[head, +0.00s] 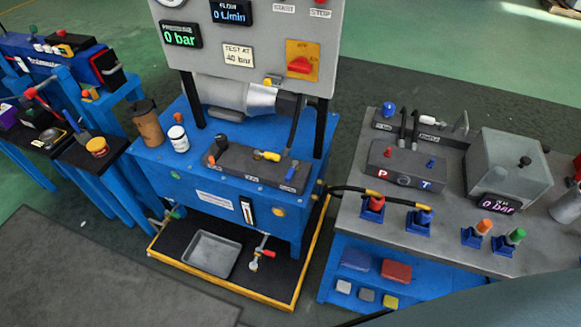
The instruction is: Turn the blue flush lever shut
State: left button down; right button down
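A small blue lever (292,169) stands at the right end of a dark valve block (250,168) on top of the blue tank unit (185,185). It points up and away from the block's front edge. A yellow lever (267,156) lies to its left on the same block, and a black-knobbed lever is at the left end. The labels under the levers are too small to read. Neither of my grippers shows in the head view.
A grey panel with gauges (255,55) rises behind the block. A black hose runs from the unit to the right bench (350,225), which carries coloured fittings and a grey box (505,165). A tray (210,254) and drain tap (255,260) sit below. A brown cup and white jar stand left.

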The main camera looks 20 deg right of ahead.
aim_at(290, 172)
jog(key=z, duration=0.2)
jog(key=k, duration=0.35)
jog(key=u, duration=1.25)
jog(key=i, duration=0.85)
jog(key=z, duration=0.95)
jog(key=i, duration=0.2)
jog(key=z, duration=0.3)
